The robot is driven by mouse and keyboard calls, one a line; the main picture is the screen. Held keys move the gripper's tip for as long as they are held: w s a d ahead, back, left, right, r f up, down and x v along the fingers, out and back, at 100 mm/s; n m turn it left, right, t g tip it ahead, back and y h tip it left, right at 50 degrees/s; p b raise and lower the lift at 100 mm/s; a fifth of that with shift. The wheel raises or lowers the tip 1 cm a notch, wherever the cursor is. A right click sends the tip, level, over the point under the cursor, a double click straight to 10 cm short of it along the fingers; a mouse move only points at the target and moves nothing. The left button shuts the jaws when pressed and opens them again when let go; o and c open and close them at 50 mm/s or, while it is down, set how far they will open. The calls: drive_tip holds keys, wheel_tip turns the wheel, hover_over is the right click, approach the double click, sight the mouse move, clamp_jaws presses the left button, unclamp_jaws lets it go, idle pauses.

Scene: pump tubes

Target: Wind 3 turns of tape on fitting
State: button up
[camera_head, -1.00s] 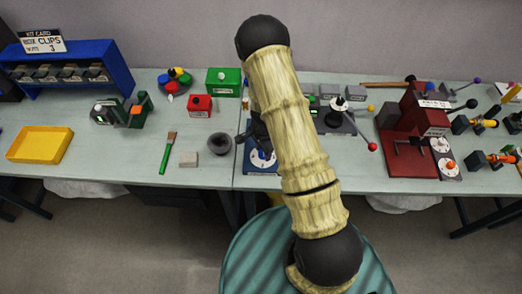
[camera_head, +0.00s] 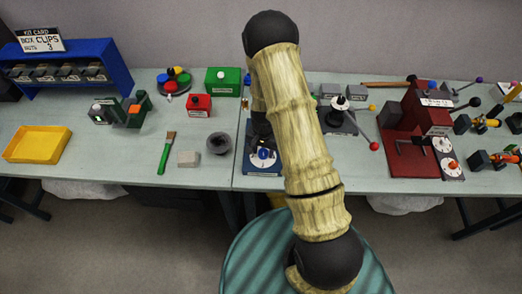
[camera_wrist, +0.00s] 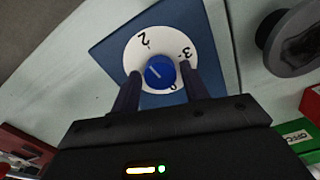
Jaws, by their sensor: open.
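A blue knob (camera_wrist: 160,72) sits on a white dial (camera_wrist: 140,52) marked with numbers, among them 2 and 3, on a blue plate (camera_wrist: 110,45). A pale line on the knob points to the upper left in the wrist view. In the head view the dial (camera_head: 256,162) is at the table's front, left of my arm. My gripper (camera_wrist: 161,74) is open, with one finger on each side of the knob; I cannot tell whether they touch it. I cannot make out tape or a fitting at the dial.
A grey bowl (camera_head: 219,144), a pale block (camera_head: 188,159) and a brush (camera_head: 166,152) lie left of the dial. A red box (camera_head: 198,106) and green box (camera_head: 222,82) stand behind. A red press (camera_head: 413,125) stands to the right. The front left holds a yellow tray (camera_head: 37,145).

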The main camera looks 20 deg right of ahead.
drive_tip(key=n, duration=0.3)
drive_tip(key=shift+n+b, duration=0.35)
drive_tip(key=shift+n, duration=0.05)
drive_tip(key=c, duration=0.8)
drive_tip(key=shift+c, duration=0.2)
drive_tip(key=m, duration=0.3)
drive_tip(key=shift+m, duration=0.3)
